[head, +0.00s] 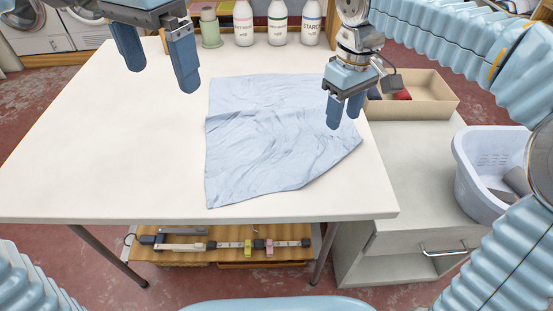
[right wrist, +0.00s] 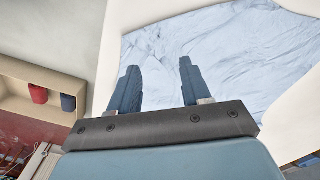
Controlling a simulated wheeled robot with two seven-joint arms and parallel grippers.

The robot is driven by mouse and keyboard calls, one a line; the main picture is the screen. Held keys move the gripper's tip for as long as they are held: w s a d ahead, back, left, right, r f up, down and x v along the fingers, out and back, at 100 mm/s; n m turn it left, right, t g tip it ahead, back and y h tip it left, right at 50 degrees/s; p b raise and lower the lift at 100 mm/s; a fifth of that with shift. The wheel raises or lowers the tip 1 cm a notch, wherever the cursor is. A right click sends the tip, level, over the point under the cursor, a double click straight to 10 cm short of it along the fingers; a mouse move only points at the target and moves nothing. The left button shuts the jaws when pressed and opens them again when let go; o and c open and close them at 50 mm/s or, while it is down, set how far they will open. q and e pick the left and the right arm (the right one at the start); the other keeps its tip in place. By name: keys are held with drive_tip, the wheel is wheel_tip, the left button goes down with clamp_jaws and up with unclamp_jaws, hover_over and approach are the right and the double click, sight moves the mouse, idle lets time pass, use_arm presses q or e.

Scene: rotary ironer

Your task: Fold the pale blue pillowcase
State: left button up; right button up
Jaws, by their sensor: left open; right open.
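The pale blue pillowcase (head: 265,150) lies spread and wrinkled on the white table, a crease running across its upper part. It also shows in the right wrist view (right wrist: 225,60). My left gripper (head: 160,68) is open and empty above the table, to the left of the cloth and apart from it. My right gripper (head: 345,112) is open and appears above the right edge of the pillowcase; in the right wrist view its two fingers (right wrist: 158,85) are apart with nothing between them. Whether its fingertips touch the cloth I cannot tell.
The white table (head: 110,150) is clear to the left. Several bottles (head: 279,22) stand at its back edge. To the right are a cardboard box (head: 430,105) with small red and dark items, a grey cabinet (head: 420,165) and a pale laundry basket (head: 475,175). A wooden shelf (head: 180,258) sits below.

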drive_tip(key=o, duration=0.9)
drive_tip(key=shift+r, duration=2.8)
